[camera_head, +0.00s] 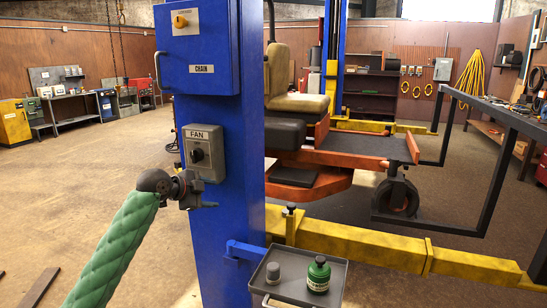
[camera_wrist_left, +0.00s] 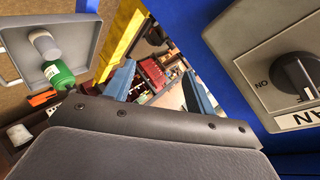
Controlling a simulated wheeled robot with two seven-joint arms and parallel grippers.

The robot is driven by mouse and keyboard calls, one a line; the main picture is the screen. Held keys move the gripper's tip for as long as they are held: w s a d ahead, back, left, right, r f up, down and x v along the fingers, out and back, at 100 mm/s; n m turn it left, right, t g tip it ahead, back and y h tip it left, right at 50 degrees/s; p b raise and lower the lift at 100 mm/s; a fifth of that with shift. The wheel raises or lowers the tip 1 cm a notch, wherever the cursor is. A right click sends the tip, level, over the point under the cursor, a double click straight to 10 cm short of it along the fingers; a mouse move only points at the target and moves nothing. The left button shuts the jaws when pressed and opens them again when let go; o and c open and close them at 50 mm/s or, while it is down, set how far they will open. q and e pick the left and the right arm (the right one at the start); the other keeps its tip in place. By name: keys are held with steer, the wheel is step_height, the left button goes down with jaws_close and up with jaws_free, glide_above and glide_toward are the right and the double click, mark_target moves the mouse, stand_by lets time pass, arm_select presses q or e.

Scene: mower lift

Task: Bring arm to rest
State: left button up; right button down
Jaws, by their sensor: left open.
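My left arm, in a green quilted sleeve, comes in from the lower left in the head view. My left gripper (camera_head: 206,194) is in front of the blue post (camera_head: 219,240), just below the grey FAN switch box (camera_head: 203,153). Its jaws are apart and nothing shows between them. In the left wrist view the open fingers (camera_wrist_left: 158,85) point away from me. The FAN box (camera_wrist_left: 265,60) with its black knob (camera_wrist_left: 297,75) is to their right, apart from them. My right gripper is in neither view.
A grey tray (camera_head: 335,296) on the post holds a green bottle (camera_head: 318,274) and a grey cap-like piece (camera_head: 273,272). The blue CHAIN box (camera_head: 197,45) is above. A mower (camera_head: 300,140) stands over yellow lift arms (camera_head: 370,243) at right. Floor at left is mostly open.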

arm_select(q)
steer(key=s+d+f+n+g+y, duration=0.15)
steer(key=s+f+n, duration=0.25)
steer(key=s+f, duration=0.85)
steer(key=s+d+f+n+g+y, duration=0.1)
steer(key=s+d+f+n+y, duration=0.15)
steer(key=s+f, duration=0.95)
steer(key=s+a+f+n+g+y, duration=0.15)
steer(key=s+f+n, duration=0.3)
steer(key=s, duration=0.55)
steer(key=s+a+f+n+g+y, duration=0.1)
steer(key=s+a+f+n, duration=0.15)
steer(key=s+f, duration=0.45)
steer(key=s+a+f+n+g+y, duration=0.15)
steer(key=s+n, duration=0.25)
steer(key=s, duration=0.8)
steer(key=s+d+f, duration=0.1)
steer(key=s+f, duration=0.1)
steer(key=f, duration=2.1)
steer(key=s+d+f+g, duration=0.1)
steer(key=s+f, duration=0.2)
steer(key=f, duration=1.9)
steer(key=shift+s+d+f+h, duration=0.2)
steer(key=shift+s+f+h, duration=0.05)
steer(key=shift+f+h, duration=0.1)
steer(key=shift+m, duration=0.25)
